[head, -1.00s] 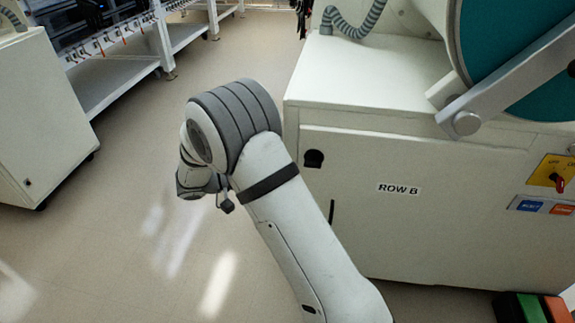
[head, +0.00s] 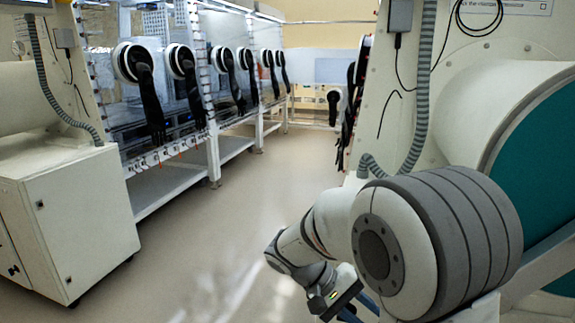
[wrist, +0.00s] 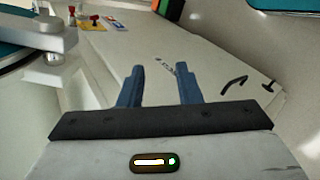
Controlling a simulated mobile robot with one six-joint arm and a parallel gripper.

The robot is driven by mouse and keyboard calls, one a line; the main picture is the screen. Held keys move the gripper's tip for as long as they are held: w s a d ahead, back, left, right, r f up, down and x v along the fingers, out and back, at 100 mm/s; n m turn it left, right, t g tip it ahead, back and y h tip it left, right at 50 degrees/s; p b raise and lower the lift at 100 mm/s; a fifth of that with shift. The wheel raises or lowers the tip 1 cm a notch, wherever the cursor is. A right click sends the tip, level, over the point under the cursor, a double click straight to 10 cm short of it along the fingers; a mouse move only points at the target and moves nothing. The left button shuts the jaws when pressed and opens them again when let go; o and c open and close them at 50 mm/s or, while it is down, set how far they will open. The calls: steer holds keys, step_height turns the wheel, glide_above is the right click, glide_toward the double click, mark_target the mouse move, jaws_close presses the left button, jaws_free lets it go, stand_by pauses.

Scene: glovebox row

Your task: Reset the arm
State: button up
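My arm (head: 440,240) fills the lower right of the head view, bent at a large grey-banded joint close to the camera. Its wrist end hangs lower and to the left of that joint. My gripper (wrist: 160,72) shows in the wrist view with two blue fingers spread apart and nothing between them. In the head view only part of the blue fingers shows, at the bottom edge. The wrist view looks onto a white cabinet front (wrist: 215,80), and the fingers appear apart from it.
A white cabinet with a teal round door (head: 540,165) stands close on the right, behind my arm. A glovebox row with black gloves (head: 150,100) runs along the left, past a white cabinet (head: 80,220). The aisle floor (head: 235,215) between is clear.

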steer(key=s+r+t+y+p, duration=0.2)
steer(key=s+r+y+p, duration=0.3)
steer(key=r+p, duration=0.2)
steer(key=s+r+t+y+p, duration=0.3)
steer(key=s+r+y+p, duration=0.2)
steer(key=r, duration=0.6)
steer(key=s+p, duration=0.1)
steer(key=p, duration=0.1)
steer(key=shift+s+a+r+m+p, duration=0.2)
steer(key=shift+r+m+p, duration=0.1)
steer(key=shift+r+p, duration=0.1)
stand_by(1.7)
